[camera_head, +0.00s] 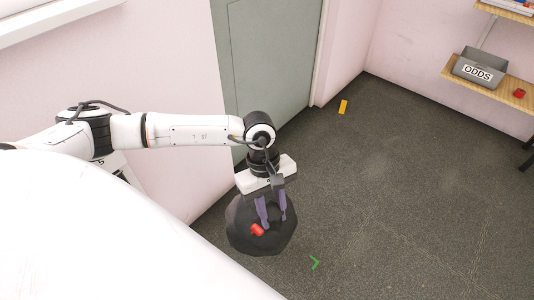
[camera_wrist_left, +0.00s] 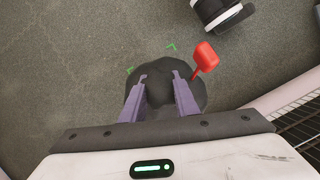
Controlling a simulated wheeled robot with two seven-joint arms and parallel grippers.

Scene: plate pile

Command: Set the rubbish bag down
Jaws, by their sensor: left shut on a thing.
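The black rubbish bag (camera_head: 240,228) hangs below my left gripper (camera_head: 271,222) in the head view, with a red tag-like piece (camera_head: 257,230) on it. My left gripper's purple fingers are shut on the top of the bag. In the left wrist view the bag (camera_wrist_left: 160,82) lies between and beyond the fingers (camera_wrist_left: 160,80), and the red piece (camera_wrist_left: 205,57) sticks out to the right. Whether the bag touches the floor cannot be told. Green corner marks (camera_head: 314,262) lie on the floor right of the bag; two show beyond it in the wrist view (camera_wrist_left: 170,46). My right gripper is not in view.
The dark grey floor (camera_head: 390,200) is mostly clear to the right. A yellow block (camera_head: 343,106) lies near the door (camera_head: 270,60). A wooden shelf (camera_head: 515,92) at the upper right bears a grey ODDS bin (camera_head: 478,70) and a red item (camera_head: 519,93).

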